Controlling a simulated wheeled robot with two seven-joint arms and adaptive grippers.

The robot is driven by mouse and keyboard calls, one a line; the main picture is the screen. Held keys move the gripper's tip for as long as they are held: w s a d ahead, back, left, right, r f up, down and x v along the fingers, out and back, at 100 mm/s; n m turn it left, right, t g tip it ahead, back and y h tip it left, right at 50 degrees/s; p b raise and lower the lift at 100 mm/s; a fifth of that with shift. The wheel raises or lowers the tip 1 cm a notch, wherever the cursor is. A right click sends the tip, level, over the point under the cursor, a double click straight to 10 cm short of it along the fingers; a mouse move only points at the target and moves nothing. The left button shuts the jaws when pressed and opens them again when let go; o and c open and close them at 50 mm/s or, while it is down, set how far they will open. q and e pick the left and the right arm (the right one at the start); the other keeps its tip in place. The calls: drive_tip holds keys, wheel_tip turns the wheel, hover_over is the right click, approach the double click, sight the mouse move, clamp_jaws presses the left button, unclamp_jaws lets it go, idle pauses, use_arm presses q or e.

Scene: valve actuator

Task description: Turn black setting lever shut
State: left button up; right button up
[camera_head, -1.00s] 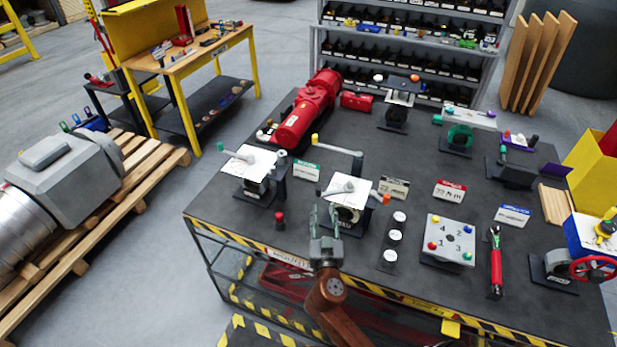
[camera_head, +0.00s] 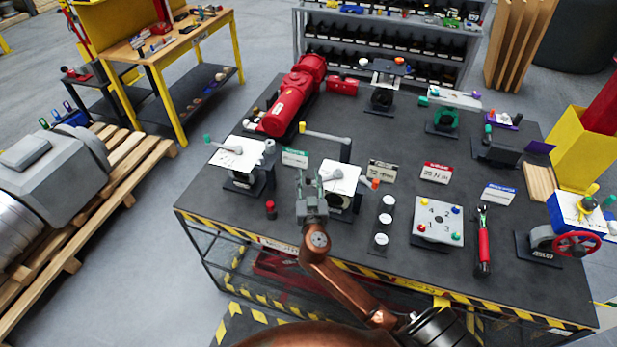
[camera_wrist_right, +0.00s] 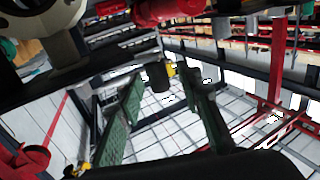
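My right gripper (camera_head: 312,188) is in front of and left of the middle valve's white plate (camera_head: 340,177), over the table's near side. The wrist view shows its two green-padded fingers (camera_wrist_right: 163,108) apart, with nothing clasped. A short black cylinder (camera_wrist_right: 158,75) shows between and beyond them; I cannot tell which part it belongs to. The middle valve has a grey lever and orange tip (camera_head: 375,184). The left valve (camera_head: 238,153) has a green-tipped lever. A dark lever (camera_head: 388,66) tops the back valve; I cannot confirm which lever is the black setting lever. My left gripper is not in view.
The dark table (camera_head: 225,205) also holds a red cylinder unit (camera_head: 293,97), a yellow-tipped grey handle (camera_head: 327,136), a small red-topped post (camera_head: 270,209), a numbered plate (camera_head: 437,222) and a red-handled tool (camera_head: 483,245). Its front centre is partly clear.

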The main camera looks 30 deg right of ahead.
drive_tip(key=shift+c, duration=0.7)
clamp_jaws()
